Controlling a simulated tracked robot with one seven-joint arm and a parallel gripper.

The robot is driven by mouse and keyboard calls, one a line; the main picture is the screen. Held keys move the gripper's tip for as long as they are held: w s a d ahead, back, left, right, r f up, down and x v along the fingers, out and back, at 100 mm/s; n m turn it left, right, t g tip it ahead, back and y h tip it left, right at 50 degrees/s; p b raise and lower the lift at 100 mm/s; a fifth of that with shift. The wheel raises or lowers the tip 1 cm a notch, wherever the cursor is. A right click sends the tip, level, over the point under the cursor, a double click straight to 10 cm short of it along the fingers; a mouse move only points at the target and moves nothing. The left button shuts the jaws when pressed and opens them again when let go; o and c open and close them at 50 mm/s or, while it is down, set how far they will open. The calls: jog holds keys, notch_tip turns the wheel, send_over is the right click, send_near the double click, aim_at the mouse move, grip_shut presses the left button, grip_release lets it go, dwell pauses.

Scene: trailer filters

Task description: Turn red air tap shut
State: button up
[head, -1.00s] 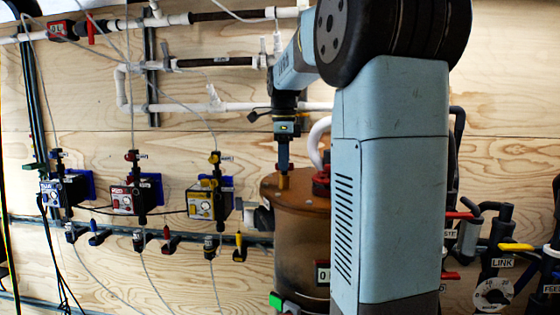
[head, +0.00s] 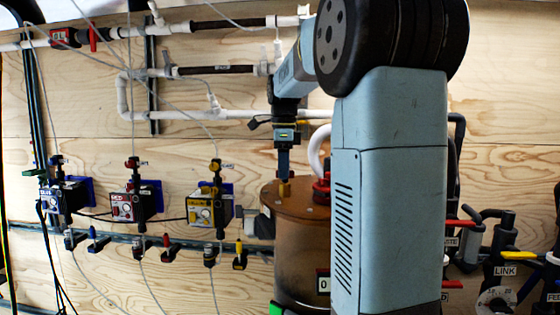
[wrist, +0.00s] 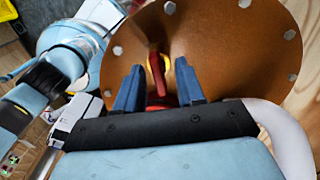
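A red-handled tap (head: 166,243) sits on the low rail under the red-labelled pump box (head: 125,207), left of the brown tank. Another red fitting (head: 321,188) stands on the tank lid, partly hidden by my arm. I cannot tell for sure which one is the air tap. My gripper (head: 283,172) points down at the lid, close to a brass-coloured fitting (head: 284,188). In the wrist view my gripper (wrist: 158,66) has its blue fingers apart, with a red handle (wrist: 157,75) showing between them. I cannot tell whether they touch it.
The brown tank lid (head: 305,205) has bolts around its rim. A blue tap (head: 98,242) and a yellow tap (head: 240,256) flank the low red one. Another red valve (head: 64,38) is on the upper white pipe. My arm blocks the view right of the tank.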

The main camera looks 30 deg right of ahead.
notch_tip(320, 180, up, 14)
jog(key=shift+f, duration=0.2)
dwell(0.4)
jog(key=s+a+f+n+t, duration=0.2)
jog(key=s+a+f+n, duration=0.4)
jog(key=s+f+n, duration=0.6)
jog(key=s+a+f+n+t, duration=0.3)
jog(key=s+a+f+n, duration=0.4)
jog(key=s+f+n, duration=0.4)
jog(key=shift+s+a+f+n+t, duration=0.2)
jog(key=shift+s+f+n+t, duration=0.15)
jog(key=shift+s+n, duration=0.25)
